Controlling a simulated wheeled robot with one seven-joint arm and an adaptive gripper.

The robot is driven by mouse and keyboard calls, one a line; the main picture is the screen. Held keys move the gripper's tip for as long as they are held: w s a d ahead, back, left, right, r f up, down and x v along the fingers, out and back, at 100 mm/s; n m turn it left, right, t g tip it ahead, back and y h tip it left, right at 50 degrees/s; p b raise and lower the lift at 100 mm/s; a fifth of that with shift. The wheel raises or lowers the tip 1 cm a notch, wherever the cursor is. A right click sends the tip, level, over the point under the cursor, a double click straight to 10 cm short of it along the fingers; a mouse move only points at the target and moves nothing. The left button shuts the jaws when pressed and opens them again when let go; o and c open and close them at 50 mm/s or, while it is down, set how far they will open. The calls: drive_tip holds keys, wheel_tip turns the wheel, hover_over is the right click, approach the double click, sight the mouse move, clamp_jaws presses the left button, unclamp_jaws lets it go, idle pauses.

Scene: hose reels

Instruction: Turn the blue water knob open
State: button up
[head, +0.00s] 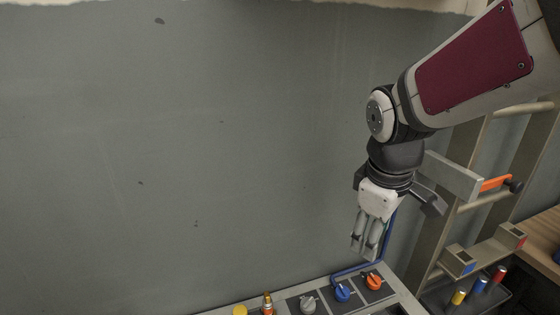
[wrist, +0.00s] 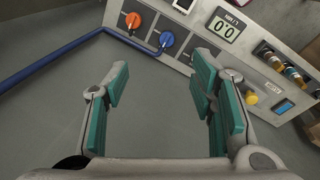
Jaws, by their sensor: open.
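The blue knob (head: 342,292) sits on the panel at the bottom of the head view, between an orange knob and a grey knob. In the wrist view the blue knob (wrist: 166,39) is near the top middle, with a light pointer mark on it. My gripper (head: 362,250) hangs above the panel in the head view, pointing down, apart from the knob. In the wrist view my gripper (wrist: 160,95) has its teal-padded fingers wide apart with nothing between them. The knob lies beyond the fingertips.
An orange knob (wrist: 133,20) and grey knob (head: 308,304) flank the blue one. A blue hose (wrist: 60,58) runs to the panel beside the knobs. A display (wrist: 227,27) and yellow button (wrist: 251,99) share the panel. A wooden rack (head: 450,220) stands right of my arm.

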sight(343, 290)
drive_tip(key=w+f+n, duration=0.2)
drive_tip(key=f, duration=0.6)
drive_tip(key=w+f+n+g, duration=0.1)
drive_tip(key=w+f+n, duration=0.1)
drive_tip(key=f, duration=0.6)
drive_tip(key=w+f+n+g+y, duration=0.1)
drive_tip(key=w+f+n, duration=0.1)
drive_tip(key=f, duration=0.6)
drive_tip(key=shift+w+a+f, duration=0.2)
drive_tip(key=shift+a+f, duration=0.1)
drive_tip(key=shift+a, duration=0.05)
drive_tip(key=c, duration=1.1)
